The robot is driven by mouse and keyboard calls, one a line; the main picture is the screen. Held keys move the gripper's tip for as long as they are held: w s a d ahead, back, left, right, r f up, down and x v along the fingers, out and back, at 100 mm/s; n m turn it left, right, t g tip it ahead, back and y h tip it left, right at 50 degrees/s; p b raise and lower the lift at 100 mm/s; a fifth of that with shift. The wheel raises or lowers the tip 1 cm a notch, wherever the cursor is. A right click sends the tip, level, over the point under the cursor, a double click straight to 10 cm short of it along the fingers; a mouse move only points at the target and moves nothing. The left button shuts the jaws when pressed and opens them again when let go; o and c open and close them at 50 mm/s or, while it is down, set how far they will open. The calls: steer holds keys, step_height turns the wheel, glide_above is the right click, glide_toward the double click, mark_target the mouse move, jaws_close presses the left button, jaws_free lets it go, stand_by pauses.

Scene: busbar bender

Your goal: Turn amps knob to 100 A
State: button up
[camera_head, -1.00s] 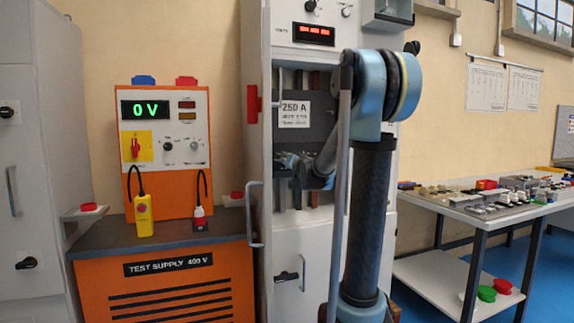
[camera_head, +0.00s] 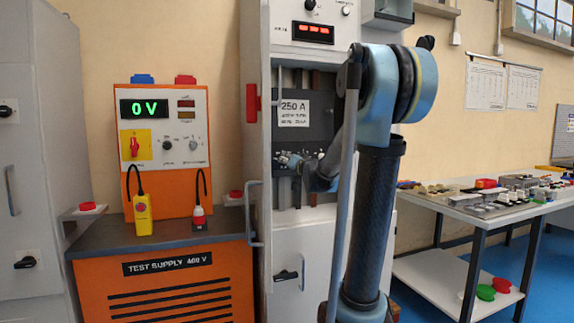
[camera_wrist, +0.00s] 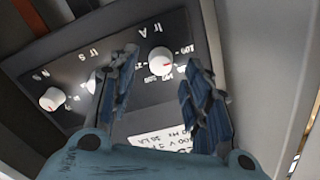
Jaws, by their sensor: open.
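A second white knob (camera_wrist: 92,84), by "Ir S", is partly hidden behind the left finger.
A third white knob (camera_wrist: 53,99) is at the panel's left. Cabinet walls enclose the breaker bay, with a red handle (camera_head: 252,103) at its left. An orange test supply (camera_head: 165,270) showing 0 V stands left. A table (camera_head: 480,215) with parts stands right.

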steer(key=v, duration=0.8)
steer(key=shift+s+f, duration=0.1)
steer(key=s+a+f+n+g+y, duration=0.1)
steer(key=s+a+f+n+g, duration=0.15)
steer(key=s+f, duration=0.3)
steer(key=s+a+f+n+g, duration=0.1)
steer(key=s+f+n+g, duration=0.1)
steer(key=s+f+g, duration=0.3)
steer(key=s+d+f+g+h, duration=0.1)
steer(key=s+d+f+h, duration=0.2)
steer(key=s+d+f, duration=0.3)
steer(key=s+d+f+g+h, duration=0.25)
steer(key=s+f, duration=0.25)
steer(key=s, duration=0.3)
steer(key=s+f+g, duration=0.4)
steer(key=s+f, duration=0.6)
steer(key=s, duration=0.4)
steer(key=shift+s+d+f+m, duration=0.25)
steer(key=shift+s+d+m, duration=0.05)
steer(key=shift+d+m, duration=0.1)
